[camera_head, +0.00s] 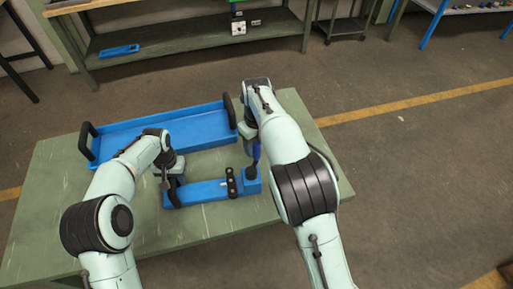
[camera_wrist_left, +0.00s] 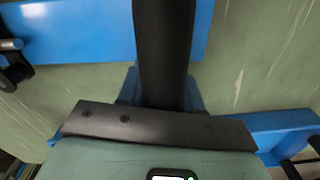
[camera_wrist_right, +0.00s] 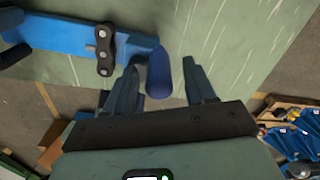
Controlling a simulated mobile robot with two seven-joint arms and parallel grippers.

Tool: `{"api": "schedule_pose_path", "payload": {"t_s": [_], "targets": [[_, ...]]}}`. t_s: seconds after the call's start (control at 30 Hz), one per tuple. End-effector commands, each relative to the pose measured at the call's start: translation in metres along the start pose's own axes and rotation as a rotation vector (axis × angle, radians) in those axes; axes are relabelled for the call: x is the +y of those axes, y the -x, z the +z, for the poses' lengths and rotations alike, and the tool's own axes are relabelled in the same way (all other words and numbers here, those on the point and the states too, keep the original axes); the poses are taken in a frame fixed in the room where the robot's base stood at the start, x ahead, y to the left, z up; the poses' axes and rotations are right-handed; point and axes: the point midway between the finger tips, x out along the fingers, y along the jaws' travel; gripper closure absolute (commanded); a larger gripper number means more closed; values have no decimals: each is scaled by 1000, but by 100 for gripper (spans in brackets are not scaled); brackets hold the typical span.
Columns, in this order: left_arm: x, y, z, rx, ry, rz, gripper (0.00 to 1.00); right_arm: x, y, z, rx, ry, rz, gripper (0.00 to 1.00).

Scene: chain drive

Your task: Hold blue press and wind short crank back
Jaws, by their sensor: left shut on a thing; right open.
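The blue press (camera_head: 205,192) is a long blue bar on the green table, with a black link (camera_head: 231,182) across it. My left gripper (camera_head: 172,182) is shut at its left end on a thick black handle (camera_wrist_left: 165,50), which fills the middle of the left wrist view. The fingertips are hidden there. At the bar's right end stands the short crank's dark blue grip (camera_head: 255,150). In the right wrist view this grip (camera_wrist_right: 159,75) lies between the fingers of my open right gripper (camera_wrist_right: 165,80). I see a gap to the right finger; contact at the left is unclear.
A large blue tray (camera_head: 150,126) with black end handles lies behind the press on the green table (camera_head: 55,195). My right forearm passes over the table's right side. A shelf bench (camera_head: 180,40) stands beyond, across open floor.

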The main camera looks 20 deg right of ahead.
Motion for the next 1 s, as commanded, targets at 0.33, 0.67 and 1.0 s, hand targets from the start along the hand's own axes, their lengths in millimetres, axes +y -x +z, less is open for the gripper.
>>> {"api": "schedule_pose_path", "payload": {"t_s": [0.33, 0.67, 1.0], "targets": [[2, 1, 0, 1, -4, 2, 100, 1, -23, 0, -1, 2, 1, 45], [2, 1, 0, 1, -4, 2, 100, 0, -23, 0, -1, 2, 1, 91], [2, 1, 0, 1, -4, 2, 100, 1, -23, 2, -2, 25, 0, 100]]}}
